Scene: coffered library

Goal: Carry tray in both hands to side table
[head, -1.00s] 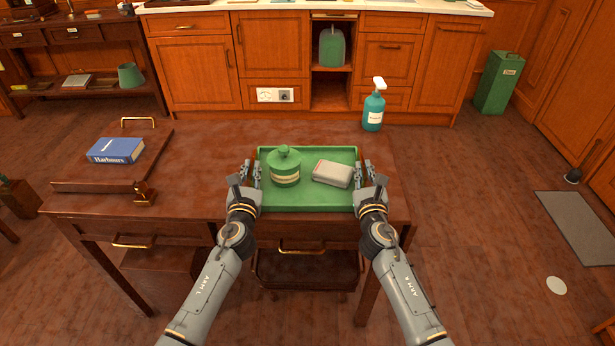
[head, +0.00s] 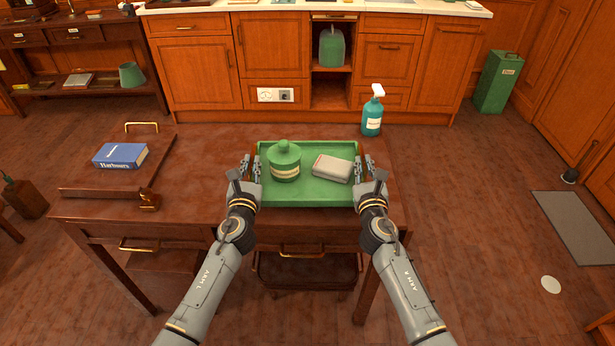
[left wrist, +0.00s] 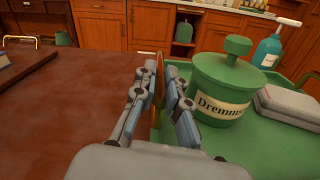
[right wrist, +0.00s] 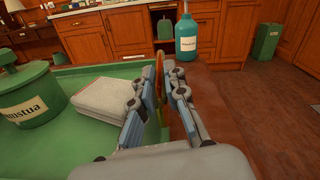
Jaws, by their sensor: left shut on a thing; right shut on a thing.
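The green tray (head: 306,198) is level over the front of the brown desk, close to its top; I cannot tell whether it touches. A green lidded jar (head: 285,166) with a cream label stands upright in its left half. A grey-white box-like block (head: 333,168) lies in its right half. My left gripper (head: 254,173) is shut on the tray's left side, and the left wrist view shows its fingers (left wrist: 160,95) around the wall there. My right gripper (head: 364,173) is shut on the right side, also seen in the right wrist view (right wrist: 162,95).
A teal spray bottle (head: 372,112) stands at the desk's back right. A blue book (head: 121,156) lies on a brown wooden tray (head: 100,190) at the left. Cabinets (head: 275,60) line the back. Open floor (head: 470,220) lies to the right, with a grey mat (head: 575,225) and green bin (head: 498,82).

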